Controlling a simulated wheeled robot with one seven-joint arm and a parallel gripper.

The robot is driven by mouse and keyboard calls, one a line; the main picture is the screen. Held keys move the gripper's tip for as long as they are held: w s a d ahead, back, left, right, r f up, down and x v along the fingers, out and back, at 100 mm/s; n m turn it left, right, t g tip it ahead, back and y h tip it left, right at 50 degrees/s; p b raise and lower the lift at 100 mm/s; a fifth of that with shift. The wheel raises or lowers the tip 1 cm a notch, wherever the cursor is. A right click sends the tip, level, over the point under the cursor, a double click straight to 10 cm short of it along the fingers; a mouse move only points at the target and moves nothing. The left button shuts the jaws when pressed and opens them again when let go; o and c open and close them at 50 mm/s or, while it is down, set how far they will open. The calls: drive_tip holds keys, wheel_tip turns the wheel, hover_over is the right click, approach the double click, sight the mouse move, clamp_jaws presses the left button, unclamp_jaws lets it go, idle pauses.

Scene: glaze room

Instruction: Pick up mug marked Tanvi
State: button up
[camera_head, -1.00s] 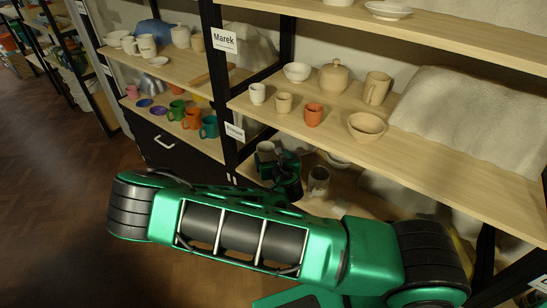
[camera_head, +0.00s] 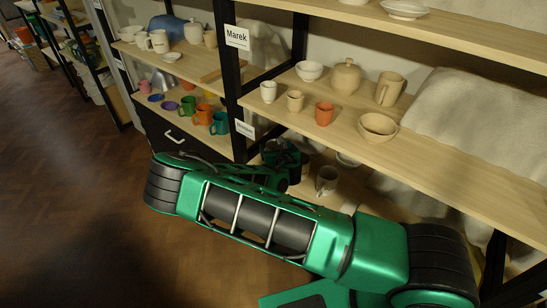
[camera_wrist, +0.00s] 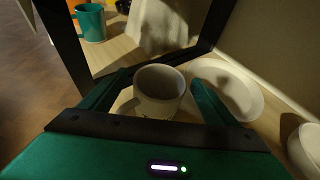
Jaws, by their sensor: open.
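A pale mug (camera_wrist: 158,84) stands upright in the wrist view, its open top facing me. Faint dark marks show low on its side, but I cannot read a name. My gripper (camera_wrist: 160,94) is open, with one green finger on each side of this mug; I cannot tell whether either touches it. In the head view my gripper (camera_head: 287,160) is low at the shelf, below the middle board, and hides most of what is there. Another pale mug (camera_head: 327,180) stands to its right on the lower board, its lettering unreadable.
A white bowl (camera_wrist: 232,88) lies just right of the gripper in the wrist view, and another white vessel (camera_wrist: 307,148) is at the right edge. A black shelf post (camera_wrist: 64,45) rises on the left, with a teal mug (camera_wrist: 91,22) beyond. The middle board (camera_head: 350,118) hangs above.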

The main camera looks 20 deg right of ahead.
drive_tip(key=shift+w+f, duration=0.1)
drive_tip(key=shift+w, duration=0.2)
drive_tip(key=c, duration=1.7)
